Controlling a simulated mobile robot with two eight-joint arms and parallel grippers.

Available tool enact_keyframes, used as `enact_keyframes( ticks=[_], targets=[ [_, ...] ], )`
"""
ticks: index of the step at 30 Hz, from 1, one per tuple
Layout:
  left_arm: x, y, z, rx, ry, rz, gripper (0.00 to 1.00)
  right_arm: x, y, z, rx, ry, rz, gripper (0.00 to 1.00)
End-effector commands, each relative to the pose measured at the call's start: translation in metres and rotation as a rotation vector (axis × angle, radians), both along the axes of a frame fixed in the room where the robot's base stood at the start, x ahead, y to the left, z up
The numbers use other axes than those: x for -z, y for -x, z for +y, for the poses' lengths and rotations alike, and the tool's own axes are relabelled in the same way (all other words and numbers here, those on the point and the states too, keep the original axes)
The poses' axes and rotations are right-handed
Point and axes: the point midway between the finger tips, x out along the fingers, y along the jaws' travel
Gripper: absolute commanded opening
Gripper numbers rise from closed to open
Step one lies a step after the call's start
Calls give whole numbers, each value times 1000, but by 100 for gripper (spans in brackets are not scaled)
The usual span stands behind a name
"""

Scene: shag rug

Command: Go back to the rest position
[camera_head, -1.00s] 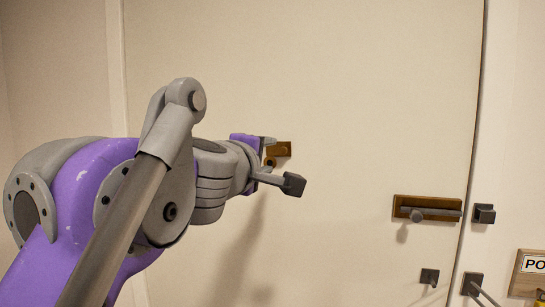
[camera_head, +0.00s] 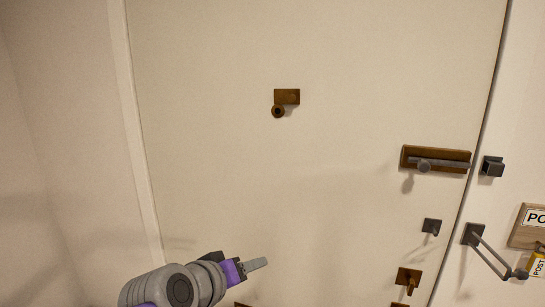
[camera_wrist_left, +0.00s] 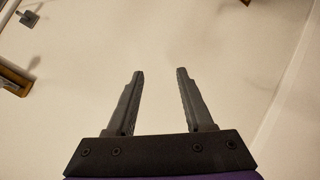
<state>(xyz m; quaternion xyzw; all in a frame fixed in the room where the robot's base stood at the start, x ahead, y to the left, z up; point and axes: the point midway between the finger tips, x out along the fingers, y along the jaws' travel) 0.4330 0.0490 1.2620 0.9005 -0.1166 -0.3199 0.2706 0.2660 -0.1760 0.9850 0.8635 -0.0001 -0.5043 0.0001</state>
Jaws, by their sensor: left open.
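My left gripper (camera_head: 256,265) is at the bottom of the head view, in front of the lower part of a cream door (camera_head: 220,150). In the left wrist view its two dark fingers (camera_wrist_left: 160,75) stand apart with nothing between them, and the pale door surface lies beyond. The gripper is open and empty. A small brown fitting with a round knob (camera_head: 287,97) is on the door, well above the gripper and apart from it. My right gripper does not show in either view.
A brown plate with a grey sliding bolt (camera_head: 436,160) is at the door's right edge, beside a dark catch (camera_head: 492,167). Below are a small hook (camera_head: 431,226), a brown latch (camera_head: 408,279) and a metal bracket (camera_head: 490,250). A wooden sign (camera_head: 528,226) hangs at right.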

Motion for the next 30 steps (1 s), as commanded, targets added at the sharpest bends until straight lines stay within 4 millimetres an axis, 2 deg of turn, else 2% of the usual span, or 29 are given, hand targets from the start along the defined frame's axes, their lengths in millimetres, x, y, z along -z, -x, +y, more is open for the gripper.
enact_keyframes(
  ticks=[1,6,9,12,15,18,30],
  targets=[
    [36,15,14,12,-72,32,52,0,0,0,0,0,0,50],
    [145,71,59,51,-305,156,52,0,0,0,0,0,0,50],
    [199,105,85,64,-420,231,52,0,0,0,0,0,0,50],
    [238,134,106,69,-507,292,52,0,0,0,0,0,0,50],
    [263,155,119,71,-564,336,52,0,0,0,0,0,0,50],
    [275,165,127,72,-593,359,52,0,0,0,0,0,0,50],
    [277,167,128,73,-598,364,52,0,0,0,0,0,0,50]
  ],
)
